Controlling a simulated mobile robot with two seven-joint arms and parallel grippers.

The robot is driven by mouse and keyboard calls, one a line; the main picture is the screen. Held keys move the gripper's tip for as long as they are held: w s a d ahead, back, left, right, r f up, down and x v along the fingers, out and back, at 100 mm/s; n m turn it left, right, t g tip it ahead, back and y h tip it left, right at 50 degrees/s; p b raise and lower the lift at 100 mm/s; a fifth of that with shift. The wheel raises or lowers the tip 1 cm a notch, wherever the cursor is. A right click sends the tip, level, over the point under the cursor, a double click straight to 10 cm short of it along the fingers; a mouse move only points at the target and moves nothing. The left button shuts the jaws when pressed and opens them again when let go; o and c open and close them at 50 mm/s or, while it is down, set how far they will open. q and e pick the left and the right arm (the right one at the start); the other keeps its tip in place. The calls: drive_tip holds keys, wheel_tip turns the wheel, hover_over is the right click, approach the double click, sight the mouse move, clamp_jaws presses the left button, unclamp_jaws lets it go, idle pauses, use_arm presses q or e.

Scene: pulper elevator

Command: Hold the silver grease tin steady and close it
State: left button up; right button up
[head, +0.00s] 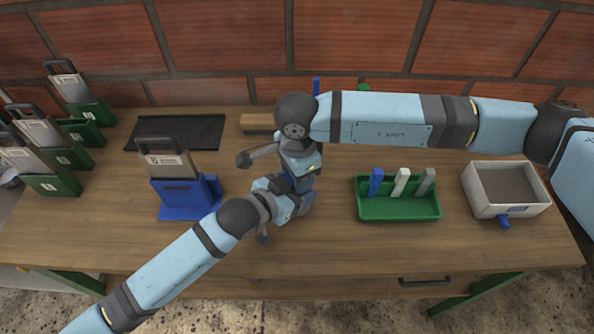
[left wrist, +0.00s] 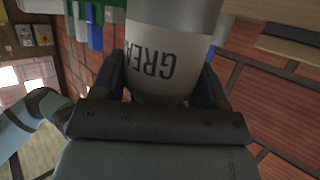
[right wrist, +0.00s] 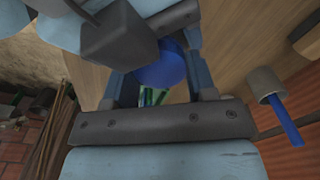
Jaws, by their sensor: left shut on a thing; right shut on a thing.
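The silver grease tin (left wrist: 172,50) shows in the left wrist view as a grey cylinder with a pale label reading "GREA". My left gripper (left wrist: 162,78) is shut around its side, a finger on each side. In the right wrist view, my right gripper (right wrist: 165,80) is shut on a round blue lid (right wrist: 158,72), partly covered by a dark part in front. In the head view both grippers meet at the middle of the bench and hide most of the tin. I cannot tell whether the lid is seated on the tin.
On the wooden bench (head: 340,255), a blue holder (head: 180,203) with a grey plate stands left of my grippers. A green tray (head: 398,209) with three upright blocks and a white box (head: 510,208) stand right. A black mat (head: 176,132) lies behind. The front middle is clear.

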drive_tip(key=o, duration=1)
drive_tip(key=shift+r, duration=0.1)
drive_tip(key=shift+r, duration=2.2)
drive_tip(key=o, duration=0.4)
drive_tip(key=shift+o, duration=0.2)
wheel_tip(320, 180, up, 12)
use_arm(q)
drive_tip(key=o, duration=1.8)
drive_tip(key=v, duration=1.4)
use_arm(e)
drive_tip(key=shift+f, duration=0.2)
